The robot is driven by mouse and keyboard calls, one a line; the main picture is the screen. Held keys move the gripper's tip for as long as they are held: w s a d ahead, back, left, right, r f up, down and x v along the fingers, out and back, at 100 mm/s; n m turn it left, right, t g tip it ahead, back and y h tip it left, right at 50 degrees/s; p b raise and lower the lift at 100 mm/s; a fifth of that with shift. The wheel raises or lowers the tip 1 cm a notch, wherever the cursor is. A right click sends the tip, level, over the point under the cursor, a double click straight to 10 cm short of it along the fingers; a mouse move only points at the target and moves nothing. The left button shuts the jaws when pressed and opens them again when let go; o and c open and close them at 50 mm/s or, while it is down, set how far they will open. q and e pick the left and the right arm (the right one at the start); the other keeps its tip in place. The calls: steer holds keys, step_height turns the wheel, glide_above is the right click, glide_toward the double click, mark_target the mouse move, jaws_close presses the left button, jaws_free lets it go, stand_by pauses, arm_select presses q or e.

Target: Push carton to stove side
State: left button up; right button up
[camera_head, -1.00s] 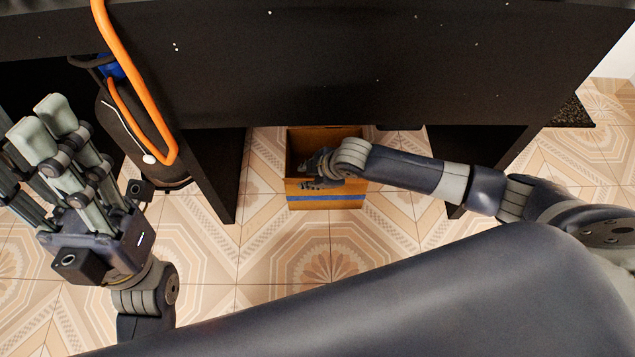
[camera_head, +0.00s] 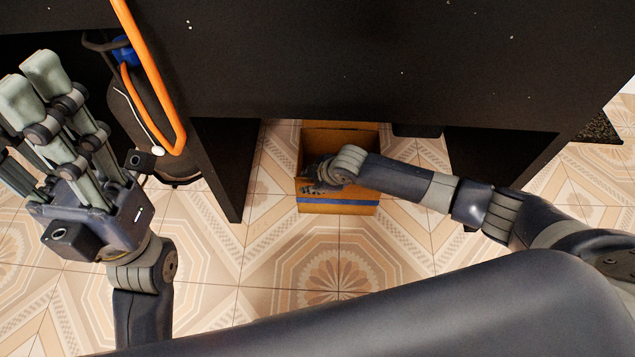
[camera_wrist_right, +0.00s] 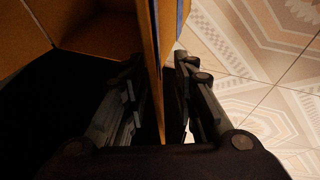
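The carton (camera_head: 338,206) is an open brown box with a blue stripe on its near wall. It stands upright on the tiled floor under a black structure, which may be the stove's stand (camera_head: 330,65). My right gripper (camera_head: 320,178) is at its near wall. In the right wrist view, the gripper fingers (camera_wrist_right: 158,95) straddle the carton wall (camera_wrist_right: 148,45), one side inside and one outside. They look closed on it, though contact is partly dark. My left gripper (camera_head: 22,115) is raised at the left, fingers spread and empty, away from the carton.
Black side supports stand left (camera_head: 226,165) and right (camera_head: 495,165) of the carton. A dark cylinder (camera_head: 150,125) with an orange hose (camera_head: 150,75) stands beyond the left support. Tiled floor (camera_head: 335,265) in front of the carton is clear.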

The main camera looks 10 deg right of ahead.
steer(key=shift+b+x, duration=0.5)
steer(key=shift+x, duration=0.8)
jaws_close()
